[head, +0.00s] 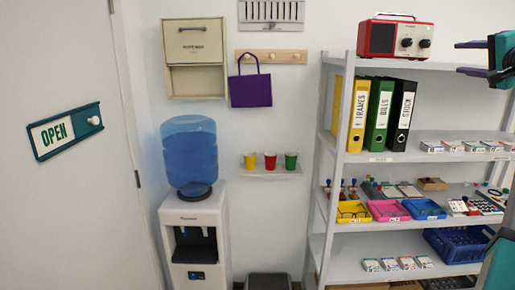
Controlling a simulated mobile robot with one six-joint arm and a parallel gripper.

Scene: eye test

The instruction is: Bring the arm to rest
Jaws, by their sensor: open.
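My gripper (458,58) shows at the upper right edge of the head view. Its two dark fingers point left, one above the other, with a clear gap between them. It is open and nothing shows between the fingers. It appears in front of the shelf unit, to the right of the red radio; I cannot tell how far it is from the shelves. A teal part at the lower right edge looks like my own arm. The rest of the arm is out of the frame.
A grey shelf unit (341,160) holds a red radio (396,38), binders, trays and a blue crate (455,243). Left are a water dispenser (196,238), a small cup shelf (270,173), a purple bag (250,90) and a door (70,200) with an OPEN sign (52,134).

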